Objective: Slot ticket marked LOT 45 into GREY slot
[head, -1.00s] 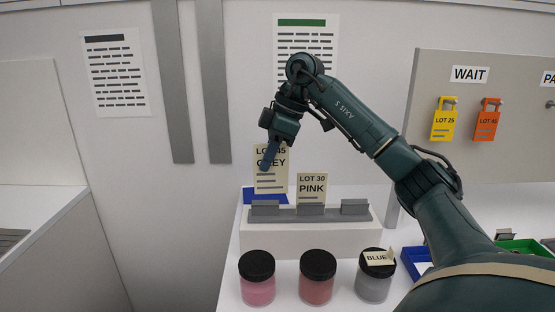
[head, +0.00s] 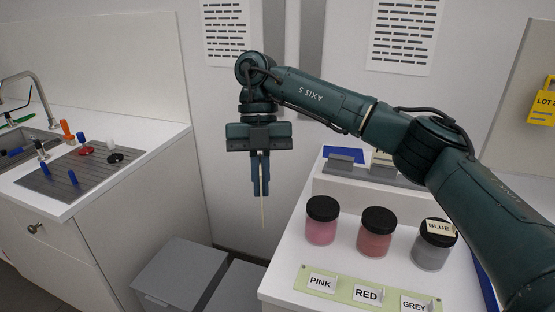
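My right gripper (head: 261,190) hangs fingers-down, left of the white counter. A card marked GREY (head: 414,304) stands at the right of a pale green strip (head: 336,293) at the counter's front, with cards marked PINK (head: 321,283) and RED (head: 366,294). The grey ticket rack (head: 345,168) stands behind, partly hidden by my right arm. My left gripper is not in view.
Three black-lidded jars stand on the counter: pink (head: 321,232), red (head: 375,244) and grey (head: 432,256), the last with a BLUE card (head: 440,228). Grey bins (head: 182,275) stand on the floor below the gripper. A sink counter (head: 130,170) is at the left.

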